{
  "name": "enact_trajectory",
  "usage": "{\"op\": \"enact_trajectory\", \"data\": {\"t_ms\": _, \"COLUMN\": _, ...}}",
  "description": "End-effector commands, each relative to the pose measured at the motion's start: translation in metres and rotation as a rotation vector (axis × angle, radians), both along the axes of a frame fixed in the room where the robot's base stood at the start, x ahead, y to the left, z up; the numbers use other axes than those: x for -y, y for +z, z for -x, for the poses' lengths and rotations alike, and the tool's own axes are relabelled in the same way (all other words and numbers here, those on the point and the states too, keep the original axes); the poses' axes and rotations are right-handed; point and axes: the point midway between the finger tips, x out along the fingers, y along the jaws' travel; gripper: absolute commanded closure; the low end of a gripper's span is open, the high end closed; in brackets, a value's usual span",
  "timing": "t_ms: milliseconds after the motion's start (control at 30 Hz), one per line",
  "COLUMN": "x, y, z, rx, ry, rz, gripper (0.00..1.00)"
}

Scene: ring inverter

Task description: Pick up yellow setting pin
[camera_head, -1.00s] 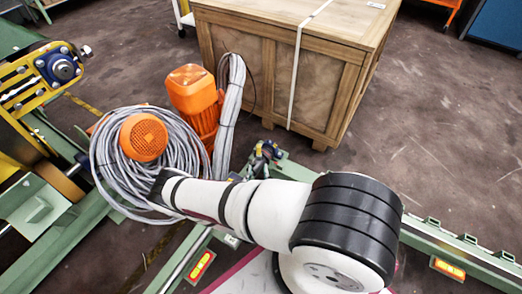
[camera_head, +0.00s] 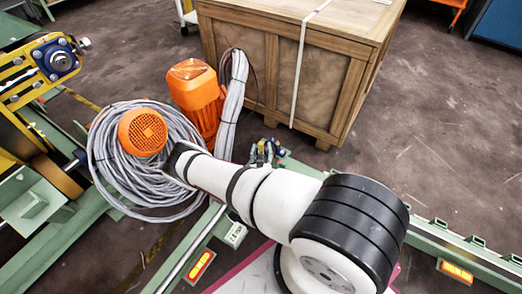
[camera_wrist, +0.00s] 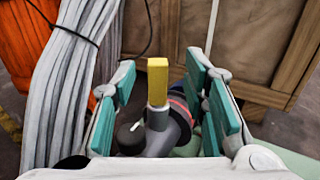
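The yellow setting pin (camera_wrist: 157,80) stands upright in the wrist view, on top of a dark grey fitting (camera_wrist: 158,135) with a round dark knob beside it. My gripper (camera_wrist: 163,85) is open, with teal-padded fingers to the left and right of the pin. Clear gaps show on both sides, and neither finger touches the pin. How far the pin reaches between the pads in depth is hard to tell. In the head view my gripper (camera_head: 265,152) shows only small beyond my white arm, and I cannot make out the pin there.
A large wooden crate (camera_head: 345,75) stands just behind. Bundled grey cables (camera_wrist: 75,85) and an orange motor (camera_head: 197,95) stand close on the left. A coiled cable (camera_head: 110,165) lies around another orange motor (camera_head: 143,132). A green frame rail (camera_head: 455,250) runs along the right.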

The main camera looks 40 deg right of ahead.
Motion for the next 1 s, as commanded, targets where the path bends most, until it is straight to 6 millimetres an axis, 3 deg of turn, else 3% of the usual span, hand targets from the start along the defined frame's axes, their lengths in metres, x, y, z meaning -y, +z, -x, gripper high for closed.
{"op": "enact_trajectory", "data": {"t_ms": 200, "x": 0.018, "y": -0.001, "z": -0.024, "rx": 0.003, "ry": -0.002, "rz": 0.000, "gripper": 0.60}}
{"op": "enact_trajectory", "data": {"t_ms": 433, "x": 0.020, "y": 0.000, "z": -0.027, "rx": 0.001, "ry": 0.000, "rz": 0.000, "gripper": 0.60}}
{"op": "enact_trajectory", "data": {"t_ms": 467, "x": 0.020, "y": 0.000, "z": -0.027, "rx": 0.001, "ry": 0.000, "rz": 0.000, "gripper": 0.62}}
{"op": "enact_trajectory", "data": {"t_ms": 633, "x": 0.020, "y": 0.000, "z": -0.027, "rx": 0.001, "ry": 0.000, "rz": 0.000, "gripper": 1.00}}
{"op": "enact_trajectory", "data": {"t_ms": 1000, "x": 0.020, "y": 0.002, "z": -0.027, "rx": 0.002, "ry": 0.000, "rz": 0.001, "gripper": 1.00}}
